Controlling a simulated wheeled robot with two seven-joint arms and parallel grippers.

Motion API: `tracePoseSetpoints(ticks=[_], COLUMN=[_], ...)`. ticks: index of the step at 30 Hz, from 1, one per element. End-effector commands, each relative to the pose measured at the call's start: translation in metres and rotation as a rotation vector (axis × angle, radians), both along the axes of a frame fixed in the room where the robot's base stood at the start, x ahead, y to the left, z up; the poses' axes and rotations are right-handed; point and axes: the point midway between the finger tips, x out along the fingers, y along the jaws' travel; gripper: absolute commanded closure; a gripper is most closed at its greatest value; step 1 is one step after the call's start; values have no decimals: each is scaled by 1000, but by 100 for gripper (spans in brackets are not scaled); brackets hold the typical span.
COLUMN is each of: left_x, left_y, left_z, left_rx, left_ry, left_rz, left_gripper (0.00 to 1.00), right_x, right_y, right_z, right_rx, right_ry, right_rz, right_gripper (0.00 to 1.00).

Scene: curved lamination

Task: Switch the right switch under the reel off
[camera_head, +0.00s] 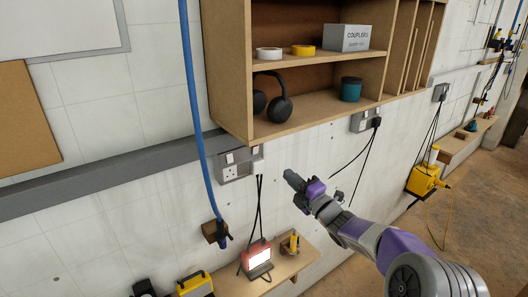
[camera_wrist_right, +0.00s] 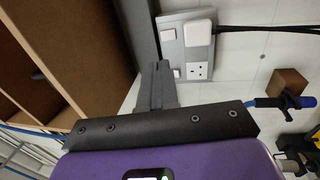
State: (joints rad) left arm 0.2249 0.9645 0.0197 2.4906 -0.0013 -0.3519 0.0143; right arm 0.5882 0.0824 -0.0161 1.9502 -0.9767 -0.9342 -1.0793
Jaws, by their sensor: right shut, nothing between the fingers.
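A double wall socket (camera_head: 240,166) sits on the grey trunking in the head view, right of a hanging blue hose (camera_head: 196,95). Its right switch (camera_head: 255,151) is above the side with dark cables; the left switch (camera_head: 230,158) is above the empty outlet. My right gripper (camera_head: 292,179) is shut and empty, right of the socket and below the shelf. In the right wrist view, the gripper (camera_wrist_right: 160,68) points towards the socket (camera_wrist_right: 197,55), its tips overlapping the plate's edge near the lower switch. Contact cannot be told. My left gripper is out of view.
A wooden shelf unit (camera_head: 237,120) overhangs just above and right of the socket. A lit work lamp (camera_head: 257,256) stands on a lower shelf (camera_head: 285,264). Another socket (camera_head: 364,121) is further right. The wall around my right gripper is mostly clear.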

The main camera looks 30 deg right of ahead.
Motion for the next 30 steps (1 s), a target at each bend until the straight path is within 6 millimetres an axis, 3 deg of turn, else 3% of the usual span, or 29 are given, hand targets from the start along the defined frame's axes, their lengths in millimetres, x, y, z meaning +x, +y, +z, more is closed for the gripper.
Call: tracePoseSetpoints(ticks=[5,21,30], left_x=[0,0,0], left_y=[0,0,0], left_z=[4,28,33], left_rx=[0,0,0], left_ry=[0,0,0], left_rz=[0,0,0], left_gripper=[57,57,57], right_x=[16,118,137], right_y=[2,10,11], right_z=[3,22,24], right_rx=[3,5,4], right_ry=[-1,1,1], right_rz=[2,1,1], right_gripper=[100,100,100])
